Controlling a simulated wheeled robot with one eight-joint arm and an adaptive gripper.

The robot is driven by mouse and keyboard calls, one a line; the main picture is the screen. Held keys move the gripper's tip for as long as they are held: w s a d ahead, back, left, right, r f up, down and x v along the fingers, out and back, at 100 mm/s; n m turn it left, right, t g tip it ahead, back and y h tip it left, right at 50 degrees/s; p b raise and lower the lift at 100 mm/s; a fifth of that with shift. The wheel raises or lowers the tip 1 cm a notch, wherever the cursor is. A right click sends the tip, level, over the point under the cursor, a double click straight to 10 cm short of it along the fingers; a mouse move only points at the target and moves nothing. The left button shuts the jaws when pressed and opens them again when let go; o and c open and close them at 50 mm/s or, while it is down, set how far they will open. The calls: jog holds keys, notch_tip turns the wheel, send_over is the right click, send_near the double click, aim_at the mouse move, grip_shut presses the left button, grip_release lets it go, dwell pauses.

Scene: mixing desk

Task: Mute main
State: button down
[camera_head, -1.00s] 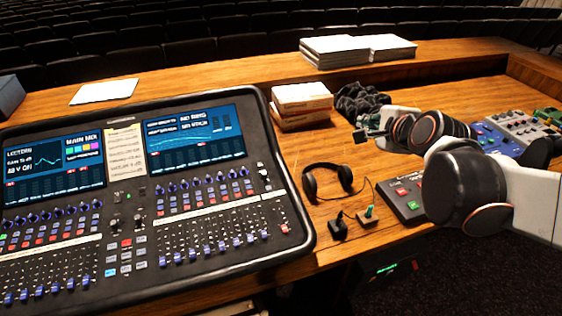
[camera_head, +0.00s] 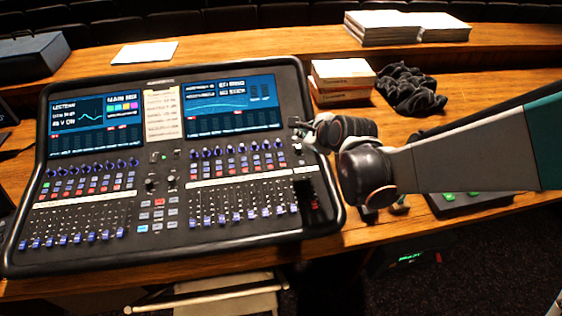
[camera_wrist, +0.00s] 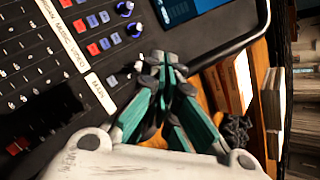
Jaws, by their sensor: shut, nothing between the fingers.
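The mixing desk (camera_head: 165,245) is a black console with two screens, rows of knobs, red and blue buttons and faders. In the wrist view, a white label reading MAIN (camera_wrist: 99,94) marks the strip at the console's right side. A pale round control (camera_wrist: 111,81) sits beside that label, and another pale control (camera_wrist: 139,66) is close to my fingertips. A red fader cap (camera_wrist: 18,146) is at the lower left. My gripper (camera_head: 298,129) is shut and empty over the console's upper right edge; its fingers also show in the wrist view (camera_wrist: 166,64).
White-orange boxes (camera_head: 342,80) and a dark cable heap (camera_head: 412,90) lie right of the console. Paper stacks (camera_head: 385,29) are behind. A small box with green buttons (camera_head: 455,197) is partly behind my arm. A paper strip (camera_head: 163,115) lies between the screens.

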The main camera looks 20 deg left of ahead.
aim_at(302, 163)
jog(key=shift+s+a, duration=0.4)
jog(key=shift+s, duration=0.2)
jog(key=f+b, duration=0.2)
jog(key=f, duration=0.1)
jog(key=f+b, duration=0.2)
jog(key=w+f+b, duration=0.1)
jog(key=f+b, duration=0.1)
jog(key=f, duration=0.1)
jog(key=shift+w+a+f, duration=0.1)
jog(key=shift+f, duration=0.25)
jog(key=shift+f+b, duration=0.1)
jog(key=shift+b, duration=0.25)
dwell(0.6)
jog(key=shift+f+b, duration=0.3)
jog(key=shift+w+f+b, duration=0.1)
jog(key=shift+f+b, duration=0.25)
dwell(0.6)
jog(key=shift+r, duration=0.2)
jog(key=shift+r+p, duration=0.55)
jog(key=shift+r, duration=0.05)
jog(key=shift+r, duration=0.15)
